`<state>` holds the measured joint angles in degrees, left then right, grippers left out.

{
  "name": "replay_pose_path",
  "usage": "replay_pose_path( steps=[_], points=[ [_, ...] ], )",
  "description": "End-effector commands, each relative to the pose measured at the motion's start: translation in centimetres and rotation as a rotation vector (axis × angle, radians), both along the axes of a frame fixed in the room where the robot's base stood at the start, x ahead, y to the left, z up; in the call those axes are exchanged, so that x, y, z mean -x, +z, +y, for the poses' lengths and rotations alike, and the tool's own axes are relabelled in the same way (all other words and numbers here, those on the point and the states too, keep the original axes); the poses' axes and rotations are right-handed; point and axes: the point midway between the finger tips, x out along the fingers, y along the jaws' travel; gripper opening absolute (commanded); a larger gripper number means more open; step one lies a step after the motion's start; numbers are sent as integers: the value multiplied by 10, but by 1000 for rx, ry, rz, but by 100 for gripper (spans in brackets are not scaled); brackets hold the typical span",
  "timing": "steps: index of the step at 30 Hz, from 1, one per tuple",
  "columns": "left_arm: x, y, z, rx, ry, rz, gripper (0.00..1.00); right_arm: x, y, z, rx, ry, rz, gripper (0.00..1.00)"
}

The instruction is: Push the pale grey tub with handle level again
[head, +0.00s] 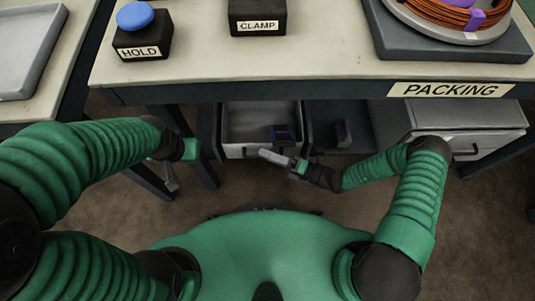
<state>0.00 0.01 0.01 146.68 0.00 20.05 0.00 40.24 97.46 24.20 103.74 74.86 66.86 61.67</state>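A pale grey open tub (235,150) juts out from under the packing table like a drawer, with a small dark blue object (282,133) inside near its right side. My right gripper (268,156) points left at the tub's front wall and covers part of it. I cannot tell whether it touches the wall or whether its fingers are closed. Any handle on this tub is hidden or not visible. My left gripper (171,180) hangs left of the tub, by the table legs, apart from it; its finger state is unclear.
A pale grey unit (430,119) with a dark handle stands at the right under the table (340,60). A dark object (343,133) sits between it and the tub. HOLD (140,40) and CLAMP (257,22) boxes and a cable spool (440,18) are on top.

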Motion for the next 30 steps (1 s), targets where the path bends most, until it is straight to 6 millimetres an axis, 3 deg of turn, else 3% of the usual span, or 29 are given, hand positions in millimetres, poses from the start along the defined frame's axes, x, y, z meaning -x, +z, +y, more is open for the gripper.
replay_pose_path(
  steps=[6,10,24,30],
  points=[
    [0,1,0,0,0,0,0,2,0,0,0,3,1,34],
    [0,6,0,0,0,0,0,5,0,-11,2,2,-1,34],
    [0,35,0,0,0,0,0,51,-15,-129,1,0,3,34],
    [0,36,0,0,0,0,0,61,-19,-153,-1,1,1,34]
  ],
)
